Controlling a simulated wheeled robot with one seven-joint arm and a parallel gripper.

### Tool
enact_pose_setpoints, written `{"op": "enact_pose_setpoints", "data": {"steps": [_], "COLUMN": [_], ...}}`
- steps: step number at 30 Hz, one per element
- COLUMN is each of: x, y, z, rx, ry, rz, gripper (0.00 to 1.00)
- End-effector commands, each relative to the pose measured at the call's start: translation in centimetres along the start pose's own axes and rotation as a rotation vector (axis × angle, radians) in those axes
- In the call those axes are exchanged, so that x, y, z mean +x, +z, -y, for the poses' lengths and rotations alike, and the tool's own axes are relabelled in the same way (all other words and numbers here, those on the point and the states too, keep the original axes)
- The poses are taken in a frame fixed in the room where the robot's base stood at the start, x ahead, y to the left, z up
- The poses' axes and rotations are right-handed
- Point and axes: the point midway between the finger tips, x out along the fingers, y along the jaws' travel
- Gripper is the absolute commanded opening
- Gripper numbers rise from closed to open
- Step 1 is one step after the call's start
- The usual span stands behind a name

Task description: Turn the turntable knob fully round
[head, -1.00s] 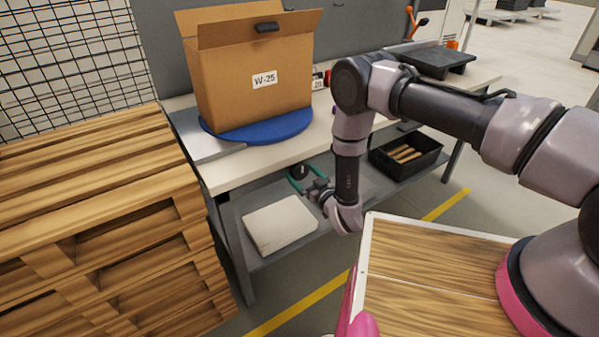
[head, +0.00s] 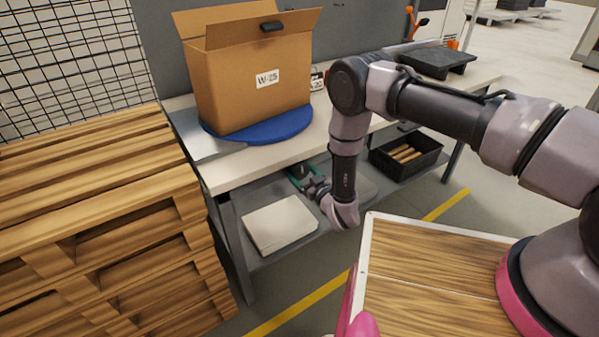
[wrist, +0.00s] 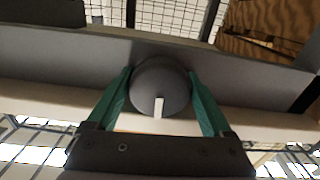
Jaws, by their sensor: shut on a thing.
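The turntable knob (wrist: 161,84) is a dark grey round knob with a white mark that points down in the wrist view. It sits below the front edge of the bench top. The green fingers of my gripper (wrist: 160,90) are shut on it, one on each side. In the head view my gripper (head: 302,175) reaches in under the bench edge, and the knob is hard to make out there. The blue turntable (head: 265,132) lies on the bench top and carries an open cardboard box (head: 240,95) labelled W-25.
The bench top (head: 235,172) overhangs a lower shelf with a pale flat package (head: 280,226) and a black bin (head: 440,156) of wooden pieces. Stacked wooden pallets (head: 100,200) stand close at the left. A dark block (head: 437,62) lies on the bench's right side.

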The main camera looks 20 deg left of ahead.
Motion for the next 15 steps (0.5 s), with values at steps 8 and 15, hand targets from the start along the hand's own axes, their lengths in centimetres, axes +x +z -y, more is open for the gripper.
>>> {"op": "enact_pose_setpoints", "data": {"steps": [8,15], "x": [0.02,0.02], "y": [-0.02,-0.05], "z": [-0.11,-0.14], "rx": [-0.184,-0.369], "ry": [0.001,0.0], "rz": [-0.001,-0.001], "gripper": [0.29,0.29]}}
